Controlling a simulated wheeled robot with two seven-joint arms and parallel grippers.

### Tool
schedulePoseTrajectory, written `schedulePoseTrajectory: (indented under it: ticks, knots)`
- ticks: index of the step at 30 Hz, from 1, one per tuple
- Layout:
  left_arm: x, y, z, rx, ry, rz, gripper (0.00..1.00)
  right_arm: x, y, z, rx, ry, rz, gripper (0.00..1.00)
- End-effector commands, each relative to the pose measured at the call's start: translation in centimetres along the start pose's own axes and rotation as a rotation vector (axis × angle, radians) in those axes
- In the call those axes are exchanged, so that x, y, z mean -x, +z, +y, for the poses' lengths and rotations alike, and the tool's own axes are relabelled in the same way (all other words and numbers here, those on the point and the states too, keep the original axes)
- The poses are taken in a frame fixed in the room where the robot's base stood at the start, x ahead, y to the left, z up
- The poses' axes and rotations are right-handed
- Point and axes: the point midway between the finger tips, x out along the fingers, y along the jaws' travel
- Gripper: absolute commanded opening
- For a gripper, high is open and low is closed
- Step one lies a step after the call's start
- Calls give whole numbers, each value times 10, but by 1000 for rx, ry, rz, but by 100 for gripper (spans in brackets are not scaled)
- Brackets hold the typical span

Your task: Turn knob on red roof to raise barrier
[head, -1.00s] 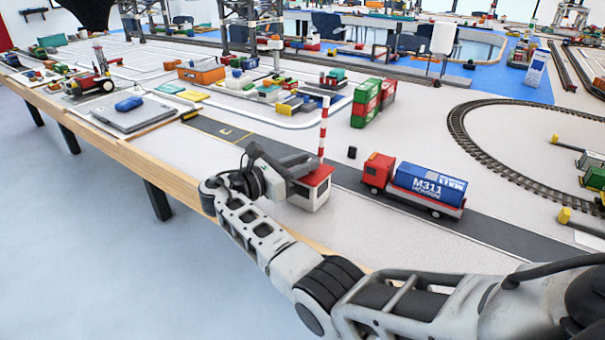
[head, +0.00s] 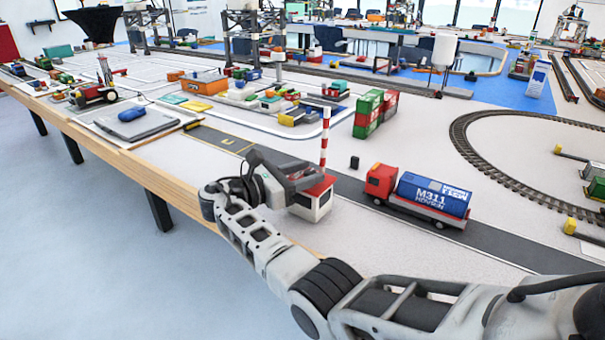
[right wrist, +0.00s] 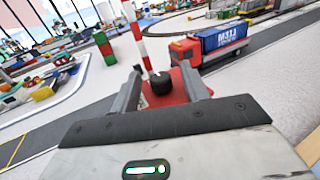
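A small white booth (head: 312,208) with a red roof (head: 322,187) stands by the road near the table's front edge. A red-and-white striped barrier pole (head: 324,145) stands upright beside it; its lower part shows in the right wrist view (right wrist: 139,42). A round black knob (right wrist: 158,82) sits on the red roof in the right wrist view; the head view hides it. My right gripper (head: 318,178) is at the roof. In the right wrist view its fingers (right wrist: 160,78) are apart, one on each side of the knob, with visible gaps. My left gripper is not in view.
A red truck with a blue tank (head: 432,194) stands on the grey road just right of the booth. Green and red containers (head: 368,114) are stacked behind. A small black block (head: 354,162) lies near the road. A curved railway track (head: 465,150) lies to the right.

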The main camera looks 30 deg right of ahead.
Motion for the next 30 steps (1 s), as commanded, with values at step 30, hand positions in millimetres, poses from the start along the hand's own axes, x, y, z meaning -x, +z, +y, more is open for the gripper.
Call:
schedulePoseTrajectory:
  ticks: [30]
  knots:
    - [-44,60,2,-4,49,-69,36,156,-2,0,-1,0,1,45]
